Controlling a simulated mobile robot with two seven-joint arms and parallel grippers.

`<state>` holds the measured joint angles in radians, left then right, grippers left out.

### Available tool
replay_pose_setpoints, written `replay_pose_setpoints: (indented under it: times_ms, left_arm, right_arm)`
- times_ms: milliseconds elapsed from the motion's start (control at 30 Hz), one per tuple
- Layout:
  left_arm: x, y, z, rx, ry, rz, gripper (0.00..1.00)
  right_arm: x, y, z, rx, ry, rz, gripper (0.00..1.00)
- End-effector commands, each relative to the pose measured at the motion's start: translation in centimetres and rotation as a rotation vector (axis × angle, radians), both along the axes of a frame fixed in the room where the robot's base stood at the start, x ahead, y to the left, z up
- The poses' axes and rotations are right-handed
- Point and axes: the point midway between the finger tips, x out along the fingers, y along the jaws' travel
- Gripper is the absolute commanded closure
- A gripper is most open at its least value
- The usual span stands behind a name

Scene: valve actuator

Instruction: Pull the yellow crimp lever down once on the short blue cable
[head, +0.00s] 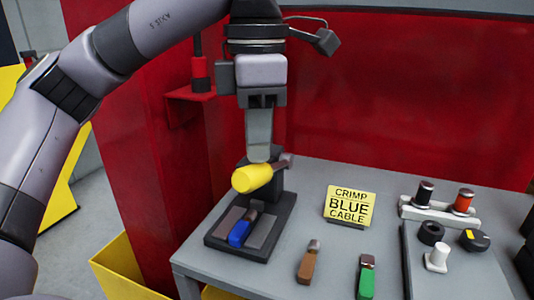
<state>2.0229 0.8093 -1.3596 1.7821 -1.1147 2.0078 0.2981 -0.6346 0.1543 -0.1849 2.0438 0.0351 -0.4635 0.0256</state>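The yellow crimp lever (253,178) sticks out from the dark crimp press (277,209) at the left of the grey table, pointing toward the front left. A short blue cable (239,233) lies in the slot of the press base, below the lever. My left gripper (258,156) points straight down, its tip right at the top of the lever, close to or touching it. One finger hides the other, so its opening cannot be judged. My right gripper is out of view.
A yellow sign (349,206) reads "CRIMP BLUE CABLE". A brown cable (308,262) and a green cable (366,277) lie at the front of the table. A rack (438,212) and a tray with knobs (455,275) stand right. A yellow bin (122,270) is lower left.

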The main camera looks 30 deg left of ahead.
Motion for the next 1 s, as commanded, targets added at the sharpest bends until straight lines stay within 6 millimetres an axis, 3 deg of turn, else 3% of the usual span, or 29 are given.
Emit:
replay_pose_setpoints:
  times_ms: [1000]
  left_arm:
    - [0.1,0.0,-4.4,0.001,0.001,0.002,1.00]
  right_arm:
    - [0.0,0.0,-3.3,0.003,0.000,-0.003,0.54]
